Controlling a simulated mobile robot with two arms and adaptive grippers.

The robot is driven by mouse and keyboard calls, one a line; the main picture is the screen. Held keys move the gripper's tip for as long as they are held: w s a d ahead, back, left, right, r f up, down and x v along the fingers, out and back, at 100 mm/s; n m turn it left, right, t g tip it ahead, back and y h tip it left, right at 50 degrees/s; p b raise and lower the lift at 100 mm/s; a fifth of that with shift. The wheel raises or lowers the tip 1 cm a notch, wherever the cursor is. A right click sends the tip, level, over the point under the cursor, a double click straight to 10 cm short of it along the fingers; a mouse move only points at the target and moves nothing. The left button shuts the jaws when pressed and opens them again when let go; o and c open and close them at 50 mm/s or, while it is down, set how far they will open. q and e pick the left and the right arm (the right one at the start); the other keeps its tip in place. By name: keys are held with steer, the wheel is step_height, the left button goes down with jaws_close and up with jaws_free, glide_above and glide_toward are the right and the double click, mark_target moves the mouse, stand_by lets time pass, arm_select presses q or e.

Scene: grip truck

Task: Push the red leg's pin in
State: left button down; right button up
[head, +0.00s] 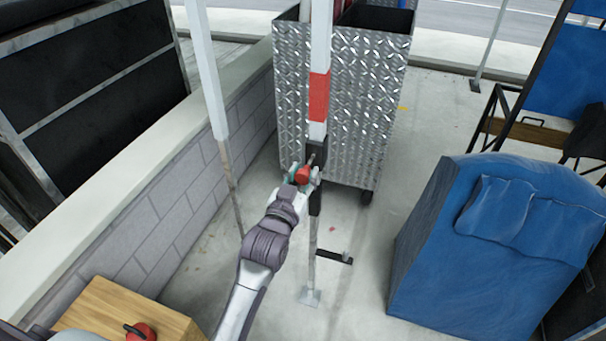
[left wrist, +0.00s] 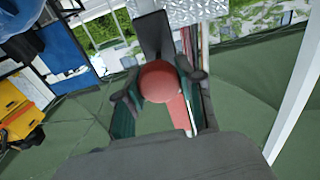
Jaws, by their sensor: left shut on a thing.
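The leg (head: 319,60) is a white upright post with a red band (head: 318,95), standing in front of a metal tread-plate box. A black bracket (head: 317,148) is fixed around it below the band. The pin's round red knob (head: 303,174) is at the bracket, and it shows large in the left wrist view (left wrist: 159,82). My left gripper (head: 304,179) is shut on the red knob, with one finger on each side. The pin's shaft is hidden behind the knob, so I cannot tell how deep it sits. My right gripper is not in view.
Another white post (head: 205,70) stands left of the leg, near a low block wall (head: 185,180). The tread-plate box (head: 360,100) is close behind. A blue padded seat (head: 440,235) stands at the right. A wooden box (head: 110,315) is at the lower left.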

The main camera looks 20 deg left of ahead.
mark_target(307, 167)
arm_select(q)
steer(key=w+b, duration=0.1)
steer(key=w, duration=0.4)
steer(key=shift+s+r, duration=0.1)
steer(key=shift+s, duration=0.05)
steer(key=c, duration=0.9)
jaws_free()
steer(key=shift+o, duration=0.9)
steer(key=shift+w+d, duration=0.1)
steer(key=shift+w, duration=0.1)
steer(key=shift+s, duration=0.1)
steer(key=s, duration=1.2)
steer(key=shift+a, duration=0.2)
